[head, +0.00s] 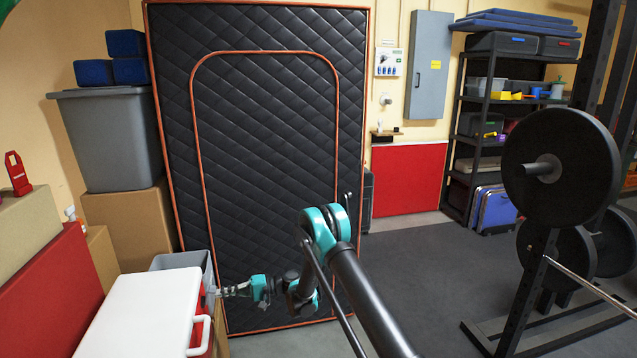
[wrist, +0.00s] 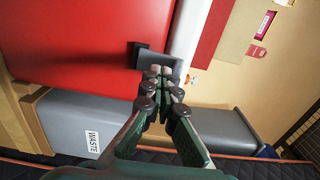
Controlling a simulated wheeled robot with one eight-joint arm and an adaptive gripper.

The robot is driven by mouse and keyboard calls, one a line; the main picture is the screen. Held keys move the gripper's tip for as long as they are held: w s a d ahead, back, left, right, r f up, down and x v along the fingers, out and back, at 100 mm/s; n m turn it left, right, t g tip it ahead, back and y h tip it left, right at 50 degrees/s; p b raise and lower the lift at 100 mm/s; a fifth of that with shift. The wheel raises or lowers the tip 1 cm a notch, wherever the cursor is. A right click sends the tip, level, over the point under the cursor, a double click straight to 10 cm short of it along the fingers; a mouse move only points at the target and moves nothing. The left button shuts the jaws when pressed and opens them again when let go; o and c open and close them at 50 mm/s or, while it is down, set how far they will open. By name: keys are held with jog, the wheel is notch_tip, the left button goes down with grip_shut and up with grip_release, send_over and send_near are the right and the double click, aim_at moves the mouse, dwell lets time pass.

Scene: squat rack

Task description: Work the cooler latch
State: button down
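The cooler has a red body (wrist: 80,30) and a white lid (head: 145,305). It stands at the lower left in the head view, with its lid down. The latch (wrist: 146,54), a dark grey piece, juts from the red side beside the white lid edge in the wrist view. My gripper (wrist: 164,74) has its two fingers drawn together, with the tips right at the latch's outer end. I cannot tell whether they touch it. The gripper also shows in the head view (head: 219,292), beside the cooler's side; its tips are small there, and the latch cannot be made out.
A grey bin (head: 182,262) stands just behind the cooler and shows a WASTE label in the wrist view (wrist: 70,122). A white handle (head: 201,337) sticks out from the cooler's near end. A black quilted panel (head: 265,140) stands behind my arm. A barbell rack (head: 545,270) is at right.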

jog(key=shift+a+r, duration=0.15)
jog(key=shift+r, duration=0.05)
dwell(0.3)
jog(key=shift+f, duration=0.15)
jog(key=v, duration=0.7)
jog(key=shift+f, duration=0.4)
jog(key=shift+r, duration=0.1)
dwell(0.3)
